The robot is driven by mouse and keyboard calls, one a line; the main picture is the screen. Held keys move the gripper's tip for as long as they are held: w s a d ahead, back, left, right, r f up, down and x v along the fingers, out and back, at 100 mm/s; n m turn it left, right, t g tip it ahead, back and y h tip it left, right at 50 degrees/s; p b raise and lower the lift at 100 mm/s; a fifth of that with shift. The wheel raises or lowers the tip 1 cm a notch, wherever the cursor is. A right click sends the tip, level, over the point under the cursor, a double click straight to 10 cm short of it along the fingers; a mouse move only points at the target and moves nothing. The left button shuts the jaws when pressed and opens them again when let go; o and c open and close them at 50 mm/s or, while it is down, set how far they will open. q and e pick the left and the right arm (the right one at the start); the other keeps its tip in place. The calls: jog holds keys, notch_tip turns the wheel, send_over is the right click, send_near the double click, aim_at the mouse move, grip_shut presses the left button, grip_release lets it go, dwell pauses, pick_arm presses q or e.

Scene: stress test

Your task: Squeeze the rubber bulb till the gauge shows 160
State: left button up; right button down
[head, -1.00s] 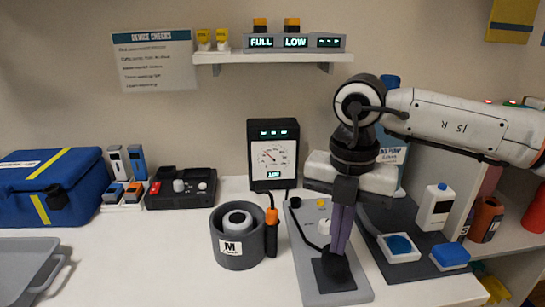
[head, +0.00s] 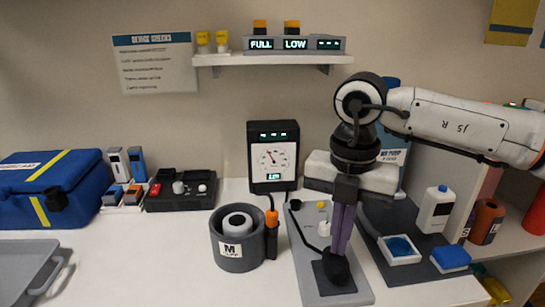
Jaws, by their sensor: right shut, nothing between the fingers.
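The black rubber bulb (head: 336,270) sits on a dark square on the grey board, near the front of the table. My right gripper (head: 339,248) points straight down over it, its purple fingers shut together with nothing between them. The fingertips meet the top of the bulb in the picture; the exact contact is hard to see. The gauge (head: 273,160) stands upright behind the board, with a white dial, a needle leaning up and left, and small lit displays too small to read. My left gripper is not in view.
A grey round cup marked M (head: 239,254) with an orange-tipped tool (head: 271,240) stands left of the board (head: 300,250). A dark mat (head: 400,215) with a white bottle (head: 435,209) and blue pad (head: 451,257) lies right.

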dwell(0.4)
jog(key=shift+f+b, duration=1.05)
jog(key=shift+f, duration=0.25)
jog(key=shift+r+p, duration=0.85)
jog(key=shift+r, duration=0.45)
jog(key=shift+f, duration=0.1)
jog(key=shift+f+b, duration=0.95)
jog(key=shift+f, duration=0.05)
jog(key=shift+r+p, duration=0.7)
jog(key=shift+r, duration=0.5)
